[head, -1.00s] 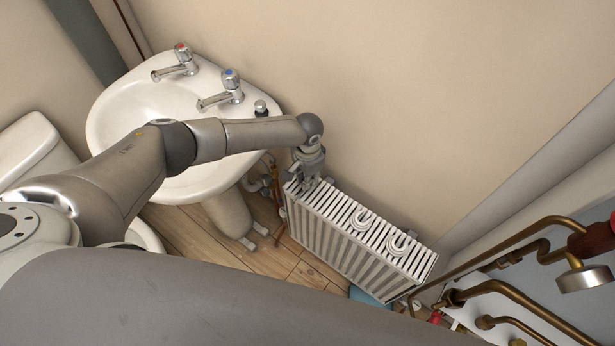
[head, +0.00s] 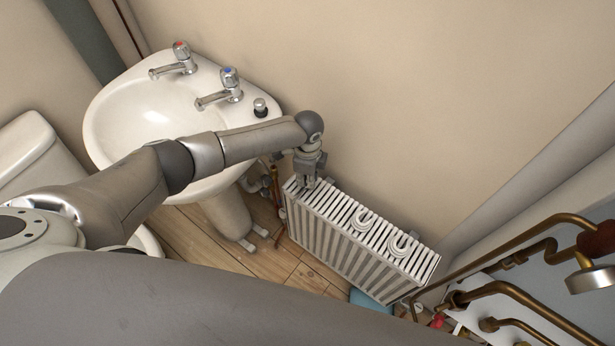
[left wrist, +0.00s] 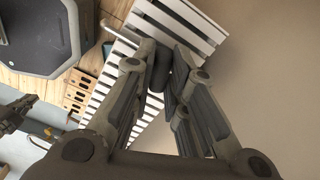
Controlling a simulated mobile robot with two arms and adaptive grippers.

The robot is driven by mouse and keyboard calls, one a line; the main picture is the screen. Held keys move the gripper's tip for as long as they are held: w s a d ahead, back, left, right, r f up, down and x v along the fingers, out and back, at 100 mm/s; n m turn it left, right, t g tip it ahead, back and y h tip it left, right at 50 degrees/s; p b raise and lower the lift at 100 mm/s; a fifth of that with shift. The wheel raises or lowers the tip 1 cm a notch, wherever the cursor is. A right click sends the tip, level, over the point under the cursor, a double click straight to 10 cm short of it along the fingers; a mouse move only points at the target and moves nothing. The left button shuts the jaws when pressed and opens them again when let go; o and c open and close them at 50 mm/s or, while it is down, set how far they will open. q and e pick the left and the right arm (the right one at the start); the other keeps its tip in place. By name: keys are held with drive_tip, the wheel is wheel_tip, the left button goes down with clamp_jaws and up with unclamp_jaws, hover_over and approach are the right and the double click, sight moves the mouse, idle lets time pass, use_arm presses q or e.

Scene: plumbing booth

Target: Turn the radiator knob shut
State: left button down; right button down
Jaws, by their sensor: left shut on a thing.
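The white finned radiator (head: 345,235) stands against the beige wall in the head view, and its white slats (left wrist: 180,22) show in the left wrist view. My left gripper (head: 306,183) reaches down at the radiator's left end, near the top corner. In the left wrist view my left gripper (left wrist: 164,66) is shut on a dark, rounded piece, which looks like the radiator knob (left wrist: 161,67). The fingers cover most of the knob, so its turned position cannot be read. In the head view the knob is hidden by the gripper.
A white sink (head: 135,115) with two taps stands left of the radiator, under my left arm. A toilet (head: 32,150) is at the far left. Brass pipes (head: 520,240) run at the lower right. The wall above the radiator is clear.

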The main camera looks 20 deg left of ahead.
use_arm(q)
drive_tip(key=shift+m+b, duration=0.3)
drive_tip(key=shift+m, duration=1.7)
drive_tip(key=c, duration=1.4)
unclamp_jaws()
drive_tip(key=shift+c, duration=0.2)
wheel_tip(320, 180, up, 12)
